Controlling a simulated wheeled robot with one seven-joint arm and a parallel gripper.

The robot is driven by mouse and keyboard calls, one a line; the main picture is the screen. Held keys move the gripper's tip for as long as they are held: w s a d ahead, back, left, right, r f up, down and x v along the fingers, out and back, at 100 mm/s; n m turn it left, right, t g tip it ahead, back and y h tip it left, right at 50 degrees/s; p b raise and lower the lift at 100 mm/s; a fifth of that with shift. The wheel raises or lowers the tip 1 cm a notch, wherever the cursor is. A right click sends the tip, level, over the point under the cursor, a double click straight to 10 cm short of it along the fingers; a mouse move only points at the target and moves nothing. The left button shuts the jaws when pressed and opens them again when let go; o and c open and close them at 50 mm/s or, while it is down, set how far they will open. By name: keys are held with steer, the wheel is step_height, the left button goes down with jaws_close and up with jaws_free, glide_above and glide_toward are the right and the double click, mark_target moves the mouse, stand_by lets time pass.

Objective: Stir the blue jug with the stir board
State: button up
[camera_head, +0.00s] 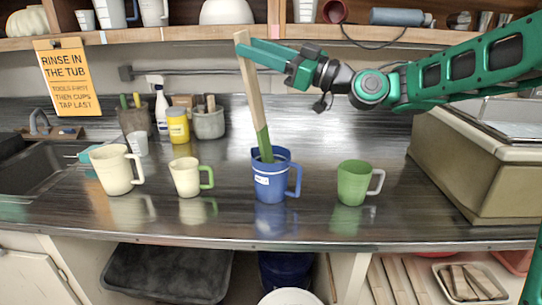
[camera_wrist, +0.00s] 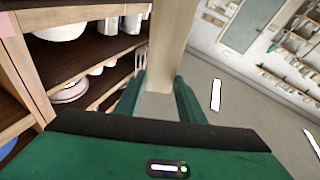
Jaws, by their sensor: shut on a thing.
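The blue jug (camera_head: 268,180) stands upright on the dark counter, with its handle to the right and a white label on its side. The stir board (camera_head: 252,85) is a long pale wooden slat with a green lower part. It leans slightly, and its green end goes down inside the mouth of the blue jug; its tip is hidden by the jug wall. My gripper (camera_head: 250,52) is shut on the upper part of the board, above the jug. In the wrist view the board (camera_wrist: 170,50) stands between my green fingers (camera_wrist: 158,100).
A green jug (camera_head: 354,184) stands right of the blue one. Two cream jugs (camera_head: 117,170) (camera_head: 187,177) stand to the left. A large beige box (camera_head: 475,170) fills the right, a sink (camera_head: 35,165) the left. A shelf (camera_head: 190,33) runs above.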

step_height(320, 180, up, 9)
steer(key=s+a, duration=0.1)
steer(key=shift+a, duration=0.25)
stand_by(0.5)
steer(key=shift+f, duration=0.1)
stand_by(0.6)
steer(key=shift+r, duration=2.5)
